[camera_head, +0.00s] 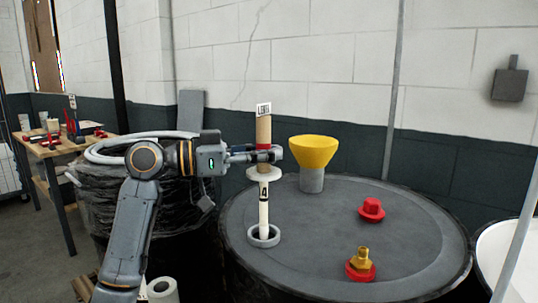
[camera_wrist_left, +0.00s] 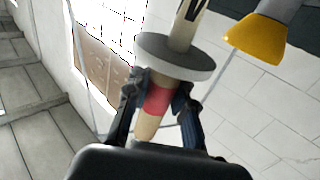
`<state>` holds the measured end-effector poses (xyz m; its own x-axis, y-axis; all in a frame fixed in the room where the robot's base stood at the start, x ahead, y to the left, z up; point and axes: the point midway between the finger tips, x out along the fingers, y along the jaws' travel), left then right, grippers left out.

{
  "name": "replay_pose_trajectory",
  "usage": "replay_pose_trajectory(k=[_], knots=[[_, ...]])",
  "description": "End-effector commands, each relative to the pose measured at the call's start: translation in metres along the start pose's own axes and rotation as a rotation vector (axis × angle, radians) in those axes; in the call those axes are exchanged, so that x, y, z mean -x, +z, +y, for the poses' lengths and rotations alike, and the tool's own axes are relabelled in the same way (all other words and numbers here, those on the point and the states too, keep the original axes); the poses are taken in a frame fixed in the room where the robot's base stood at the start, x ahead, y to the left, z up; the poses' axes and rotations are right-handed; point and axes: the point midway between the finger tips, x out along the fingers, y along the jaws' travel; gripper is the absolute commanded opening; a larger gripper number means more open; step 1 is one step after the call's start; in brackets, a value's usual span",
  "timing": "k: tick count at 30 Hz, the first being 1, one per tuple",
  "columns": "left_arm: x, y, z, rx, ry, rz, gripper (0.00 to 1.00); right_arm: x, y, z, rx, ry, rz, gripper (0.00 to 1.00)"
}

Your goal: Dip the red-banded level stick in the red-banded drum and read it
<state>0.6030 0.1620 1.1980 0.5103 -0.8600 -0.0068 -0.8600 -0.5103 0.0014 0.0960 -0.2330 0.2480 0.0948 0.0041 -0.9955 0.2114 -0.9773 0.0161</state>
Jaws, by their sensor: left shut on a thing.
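The level stick (camera_head: 264,205) has a tan handle with a red band, a small printed tag on top, a white disc and a pale lower rod marked 4. It stands about upright over the grey ring (camera_head: 264,237) on the dark drum (camera_head: 320,225); its lower end is inside the ring's outline, and I cannot tell how deep it goes. My left gripper (camera_head: 268,155) is shut on the handle at the red band, just above the disc. The wrist view shows its fingers (camera_wrist_left: 157,103) on both sides of the band. No red band shows on the drum. My right gripper is out of view.
A yellow funnel (camera_head: 314,152) stands on the drum behind the stick. A red cap (camera_head: 371,209) and a brass fitting on a red base (camera_head: 360,265) sit at the right. A bag-lined bin is at the left, with a wooden workbench (camera_head: 60,146) beyond.

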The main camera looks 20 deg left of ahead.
Motion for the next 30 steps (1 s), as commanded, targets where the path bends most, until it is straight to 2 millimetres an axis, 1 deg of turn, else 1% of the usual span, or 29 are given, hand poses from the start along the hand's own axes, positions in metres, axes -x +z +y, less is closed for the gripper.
replay_pose_trajectory(k=[1,4,16,20,30], knots=[[0.000,-0.009,0.000,-0.001,-0.001,0.001,0.00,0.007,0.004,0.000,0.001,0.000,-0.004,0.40],[0.000,-0.018,0.000,0.000,-0.001,0.001,0.00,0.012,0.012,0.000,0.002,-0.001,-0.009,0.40],[0.001,-0.054,0.000,0.000,-0.001,0.000,0.00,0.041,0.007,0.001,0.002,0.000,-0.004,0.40],[0.001,-0.058,0.000,0.001,-0.001,0.000,0.00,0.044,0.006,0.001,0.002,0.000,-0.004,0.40],[0.001,-0.058,0.000,0.000,0.000,0.000,0.00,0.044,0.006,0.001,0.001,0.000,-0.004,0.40]])
